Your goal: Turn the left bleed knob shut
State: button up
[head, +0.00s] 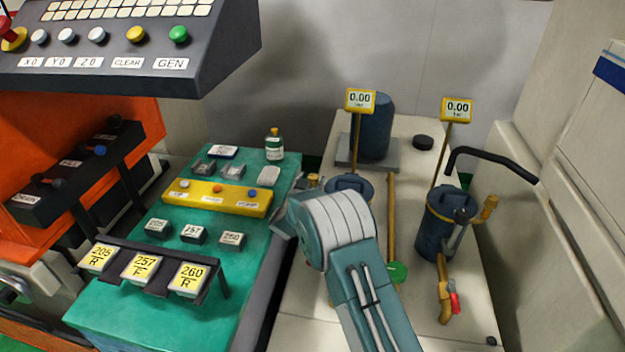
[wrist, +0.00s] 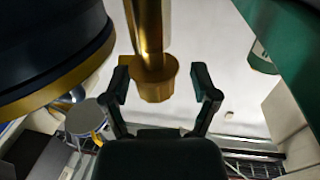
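The left bleed knob (wrist: 157,86) is a fluted brass knob on the end of a brass stem in the wrist view. My gripper (wrist: 160,82) is open, with one dark finger on each side of the knob and a visible gap on both sides. The left dark blue canister (head: 348,184) stands mostly behind my arm in the head view. Its dark body with a brass rim fills the upper left of the wrist view (wrist: 50,50).
Two yellow gauges (head: 360,100) (head: 457,110) read 0.00. A green handle (head: 397,272) and a red lever (head: 454,303) are right of my arm. A green bench (head: 185,290) is left.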

aim_at(312, 175)
notch_tip(312, 175, up, 10)
jog(key=shift+f, duration=0.1)
dwell(0.6)
